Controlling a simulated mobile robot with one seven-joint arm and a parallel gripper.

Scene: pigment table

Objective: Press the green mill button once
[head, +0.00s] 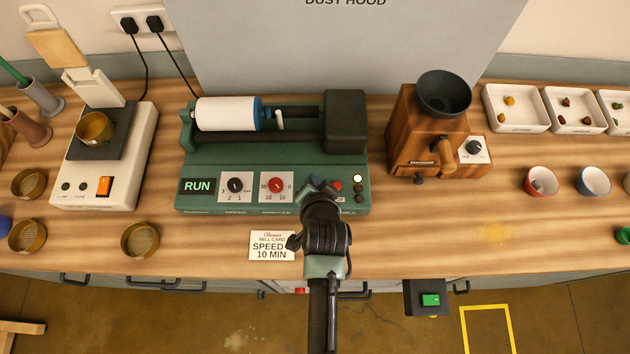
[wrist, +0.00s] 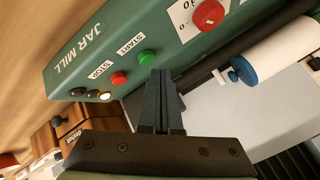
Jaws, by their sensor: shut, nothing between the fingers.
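The green jar mill (head: 300,156) stands at the middle of the table. Its round green button, labelled START, shows in the wrist view (wrist: 147,57), beside the red STOP button (wrist: 118,78). My gripper (head: 319,186) is over the right part of the mill's front panel and hides the green button in the head view. In the wrist view my gripper's fingertips (wrist: 158,72) are together and empty, right by the green button's lower edge; I cannot tell whether they touch it. The mill's display (head: 197,186) reads RUN.
Two dials (head: 277,185) sit left of my gripper; a pale lamp (head: 357,178) glows at the right. A white mill card (head: 271,246) lies in front, reading SPEED 10 MIN. A wooden grinder (head: 415,130) stands right. A separate green switch (head: 430,300) hangs below the table edge.

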